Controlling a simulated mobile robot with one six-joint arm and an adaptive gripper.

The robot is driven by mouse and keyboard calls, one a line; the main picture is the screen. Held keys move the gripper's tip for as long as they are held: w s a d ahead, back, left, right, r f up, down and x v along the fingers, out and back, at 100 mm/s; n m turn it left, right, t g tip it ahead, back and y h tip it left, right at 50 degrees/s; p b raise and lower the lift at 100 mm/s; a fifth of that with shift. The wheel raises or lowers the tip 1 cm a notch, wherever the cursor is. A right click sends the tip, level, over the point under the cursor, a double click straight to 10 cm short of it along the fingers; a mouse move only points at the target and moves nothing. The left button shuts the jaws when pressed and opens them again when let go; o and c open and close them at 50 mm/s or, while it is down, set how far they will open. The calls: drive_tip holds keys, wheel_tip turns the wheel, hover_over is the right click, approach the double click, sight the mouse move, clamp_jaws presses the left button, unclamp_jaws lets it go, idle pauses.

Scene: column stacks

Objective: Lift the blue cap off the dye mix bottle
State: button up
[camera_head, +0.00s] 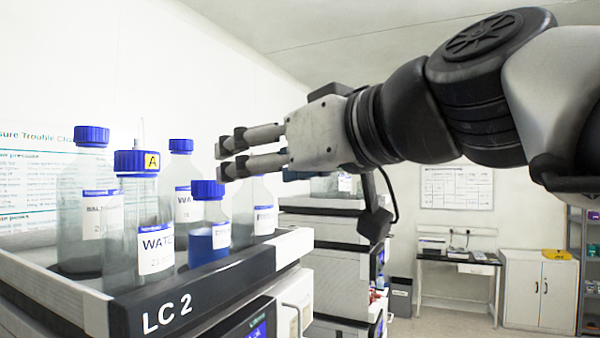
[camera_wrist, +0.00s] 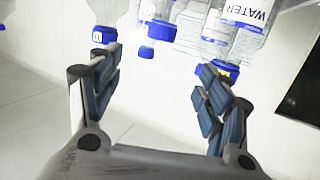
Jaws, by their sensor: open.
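The dye mix bottle (camera_head: 208,243) appears to be the short one with dark blue liquid; its label is too small to read. It stands upright in the tray on top of the LC 2 stack. Its blue cap (camera_head: 207,190) is on. My gripper (camera_head: 224,158) is open and empty, level, with its fingers pointing left, above and slightly right of that cap in the head view. In the wrist view the bottles hang upside down. A cap there (camera_wrist: 160,31), probably the dye mix bottle's, shows beyond the open fingers (camera_wrist: 155,62).
Taller clear bottles with blue caps crowd around: a yellow-tagged one (camera_head: 137,163) in front, others at the left (camera_head: 91,136) and behind (camera_head: 181,146), and one at the right (camera_head: 264,212) partly behind my gripper. The tray rim (camera_head: 200,283) is raised. Another instrument stack (camera_head: 325,235) stands behind.

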sight(202, 187)
drive_tip(key=p+x, duration=0.4)
drive_tip(key=x, duration=1.2)
drive_tip(key=shift+w+a+f, duration=0.15)
drive_tip(key=shift+a, duration=0.1)
drive_tip(key=shift+s+d, duration=0.15)
drive_tip(key=shift+s, duration=0.05)
drive_tip(key=shift+c, duration=0.2)
drive_tip(key=shift+w, duration=0.1)
drive_tip(key=c, duration=0.8)
